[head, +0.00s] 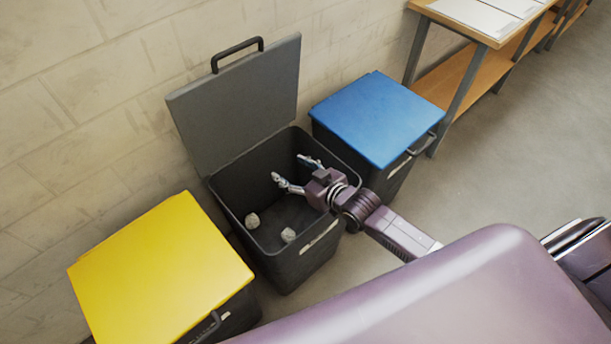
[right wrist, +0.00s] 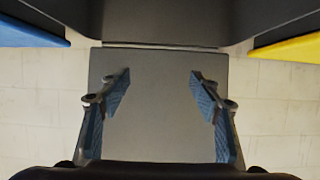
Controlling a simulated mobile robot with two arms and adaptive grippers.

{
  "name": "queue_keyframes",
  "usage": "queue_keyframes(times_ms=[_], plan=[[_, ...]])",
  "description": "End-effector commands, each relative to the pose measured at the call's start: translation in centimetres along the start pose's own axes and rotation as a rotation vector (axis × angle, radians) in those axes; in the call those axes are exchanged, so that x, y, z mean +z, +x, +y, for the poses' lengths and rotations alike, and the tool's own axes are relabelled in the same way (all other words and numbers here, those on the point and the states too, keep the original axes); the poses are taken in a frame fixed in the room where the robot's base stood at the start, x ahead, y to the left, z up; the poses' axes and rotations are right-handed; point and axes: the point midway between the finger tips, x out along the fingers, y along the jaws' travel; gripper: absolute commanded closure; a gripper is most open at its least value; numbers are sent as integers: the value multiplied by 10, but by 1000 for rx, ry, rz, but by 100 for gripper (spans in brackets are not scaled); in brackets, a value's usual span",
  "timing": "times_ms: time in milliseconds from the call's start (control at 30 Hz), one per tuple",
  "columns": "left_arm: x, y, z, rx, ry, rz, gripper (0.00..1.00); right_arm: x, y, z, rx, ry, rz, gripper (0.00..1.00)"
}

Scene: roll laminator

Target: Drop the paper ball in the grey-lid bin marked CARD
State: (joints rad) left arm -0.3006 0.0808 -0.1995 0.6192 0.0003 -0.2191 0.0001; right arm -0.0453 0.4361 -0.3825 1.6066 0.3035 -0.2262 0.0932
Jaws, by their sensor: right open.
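The grey-lid bin (head: 292,262) stands in the middle of the head view with its grey lid (head: 240,105) swung up against the wall. A pale label strip on its front is too small to read. Two crumpled paper balls lie inside it, one to the left (head: 252,221) and one nearer the front (head: 288,235). My right gripper (head: 288,168) is open and empty over the bin's opening, toward its right side. In the right wrist view the gripper (right wrist: 160,82) has its fingers apart with the grey lid (right wrist: 160,120) behind them. My left gripper is out of view.
A yellow-lid bin (head: 160,272) stands shut on the left. A blue-lid bin (head: 375,115) stands shut on the right, close to the grey-lid bin. A wooden table (head: 465,28) with papers is at the upper right. The floor to the right is clear.

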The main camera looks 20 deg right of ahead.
Motion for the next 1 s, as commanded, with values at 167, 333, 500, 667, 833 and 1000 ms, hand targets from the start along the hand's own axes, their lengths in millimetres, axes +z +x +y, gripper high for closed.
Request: queue_keyframes(times_ms=[167,333,500,667,833,1000], plan=[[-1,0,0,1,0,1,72,2,-36,0,-1,-2,-3,42],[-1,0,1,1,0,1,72,1,-70,0,0,-2,-3,42],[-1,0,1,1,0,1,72,1,-93,0,-1,-1,-2,42],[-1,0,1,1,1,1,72,0,-104,0,0,-2,0,42],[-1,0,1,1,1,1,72,0,-106,0,0,-2,0,42],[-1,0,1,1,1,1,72,0,-105,0,0,-2,0,42]])
